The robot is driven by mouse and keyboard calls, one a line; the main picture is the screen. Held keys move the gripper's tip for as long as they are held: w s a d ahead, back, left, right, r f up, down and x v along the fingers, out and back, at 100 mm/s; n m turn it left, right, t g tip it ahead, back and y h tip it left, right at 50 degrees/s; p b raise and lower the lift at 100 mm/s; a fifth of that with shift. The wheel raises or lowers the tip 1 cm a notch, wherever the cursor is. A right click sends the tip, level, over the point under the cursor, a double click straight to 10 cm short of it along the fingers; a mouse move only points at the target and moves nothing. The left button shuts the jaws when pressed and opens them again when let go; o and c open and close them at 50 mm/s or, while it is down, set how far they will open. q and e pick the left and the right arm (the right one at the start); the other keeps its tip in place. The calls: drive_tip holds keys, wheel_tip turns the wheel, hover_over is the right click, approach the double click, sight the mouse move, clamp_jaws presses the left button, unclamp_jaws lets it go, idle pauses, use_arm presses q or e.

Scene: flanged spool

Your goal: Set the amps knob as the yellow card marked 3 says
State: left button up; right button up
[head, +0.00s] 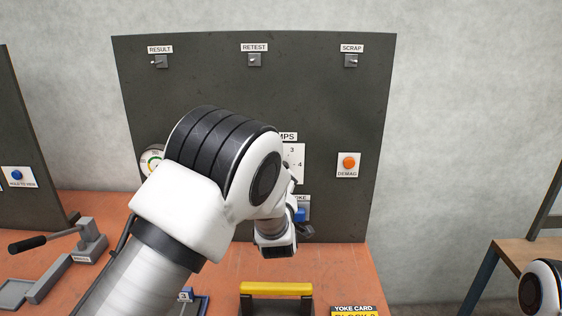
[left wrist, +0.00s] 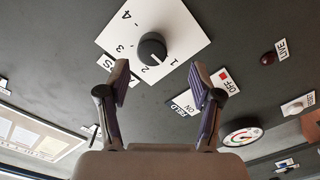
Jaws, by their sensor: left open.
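The black amps knob (left wrist: 152,47) sits on a white dial plate (left wrist: 178,22) with numbers 1 to 4. Its white mark appears to point toward the 1. In the head view my left arm hides the knob and most of the dial plate (head: 296,163). My left gripper (left wrist: 161,80) is open and empty, its fingertips just short of the knob, which lies ahead between them. A yellow card (head: 353,313) at the bottom edge of the head view reads YOKE CARD and, cut off, what looks like BLOCK 3. My right gripper is not in view.
The dark panel (head: 220,75) carries RESULT, RETEST and SCRAP switches and an orange DEMAG button (head: 349,163). A FIELD switch (left wrist: 217,94) and a gauge (left wrist: 241,133) are near the dial. A yellow-handled item (head: 276,288) stands on the orange bench.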

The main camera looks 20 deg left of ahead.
use_arm(q)
drive_tip(key=x, duration=0.2)
drive_tip(key=p+x, duration=0.1)
drive_tip(key=x, duration=0.1)
drive_tip(key=r+x, duration=0.1)
drive_tip(key=x, duration=0.2)
drive_tip(key=shift+w+d+p, duration=0.1)
drive_tip(key=shift+p, duration=0.25)
drive_tip(key=shift+s+d+r, duration=0.1)
drive_tip(key=shift+s+r, duration=0.05)
drive_tip(key=shift+s, duration=0.05)
drive_tip(key=shift+c, duration=0.9)
drive_tip(key=c, duration=1)
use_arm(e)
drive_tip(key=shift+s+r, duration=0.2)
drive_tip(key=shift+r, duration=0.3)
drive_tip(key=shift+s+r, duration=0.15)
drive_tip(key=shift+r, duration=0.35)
